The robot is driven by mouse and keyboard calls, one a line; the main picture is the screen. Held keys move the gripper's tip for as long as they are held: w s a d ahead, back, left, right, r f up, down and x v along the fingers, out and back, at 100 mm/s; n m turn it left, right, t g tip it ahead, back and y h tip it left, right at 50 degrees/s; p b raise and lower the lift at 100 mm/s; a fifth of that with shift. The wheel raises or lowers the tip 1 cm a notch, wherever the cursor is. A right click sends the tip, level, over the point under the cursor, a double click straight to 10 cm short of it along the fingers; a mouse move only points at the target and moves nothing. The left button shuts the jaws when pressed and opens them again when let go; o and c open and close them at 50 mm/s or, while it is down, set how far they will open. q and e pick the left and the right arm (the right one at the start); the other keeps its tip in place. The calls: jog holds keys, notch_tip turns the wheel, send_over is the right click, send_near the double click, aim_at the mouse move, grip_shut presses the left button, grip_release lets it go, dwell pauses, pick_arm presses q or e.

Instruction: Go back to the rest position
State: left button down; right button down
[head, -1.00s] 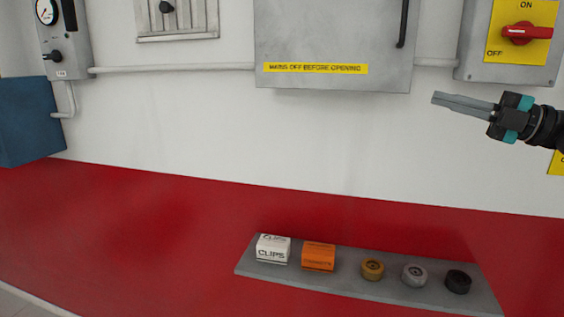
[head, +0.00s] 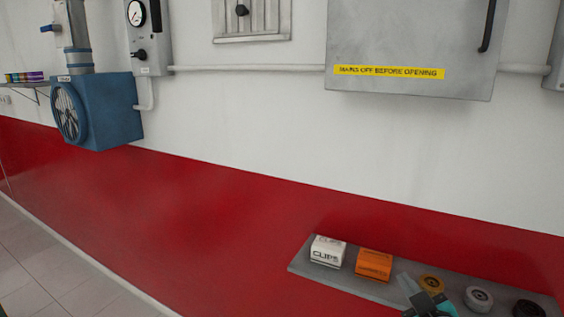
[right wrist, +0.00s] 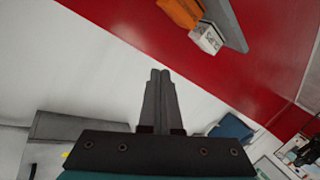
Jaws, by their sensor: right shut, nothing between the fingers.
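My right gripper (head: 408,284) is at the lower right of the head view, in front of the shelf and partly cut off by the bottom edge. In the right wrist view its two fingers (right wrist: 159,100) lie together with nothing between them. My left gripper is in no view.
A grey shelf (head: 345,283) on the red wall holds a white clips box (head: 327,251), an orange box (head: 373,265) and several tape rolls (head: 478,298). A grey cabinet (head: 410,40) hangs above. A blue fan unit (head: 110,110) stands out at the left. Floor (head: 40,270) is clear.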

jog(key=s+a+f+m+g, duration=0.1)
jog(key=s+a+f+g, duration=0.3)
jog(key=s, duration=0.6)
jog(key=s+a+f+m+g+y, duration=0.15)
jog(key=s+f+g, duration=0.3)
jog(key=s, duration=0.45)
jog(key=s+a+f+m+g+h, duration=0.1)
jog(key=s+a+f+g, duration=0.35)
jog(key=s, duration=0.55)
notch_tip(320, 180, down, 35)
jog(key=s+b, duration=0.2)
jog(key=b, duration=1.1)
jog(key=s+d+f+g+b, duration=0.1)
jog(key=s+f+b, duration=0.4)
jog(key=f, duration=0.7)
jog(key=s+d+f+b, duration=0.2)
jog(key=s+f+b, duration=0.4)
jog(key=s+f, duration=0.4)
notch_tip(320, 180, down, 4)
jog(key=shift+s+d+r+g, duration=0.2)
jog(key=shift+d+g, duration=0.1)
jog(key=shift+g, duration=0.1)
jog(key=shift+s, duration=0.1)
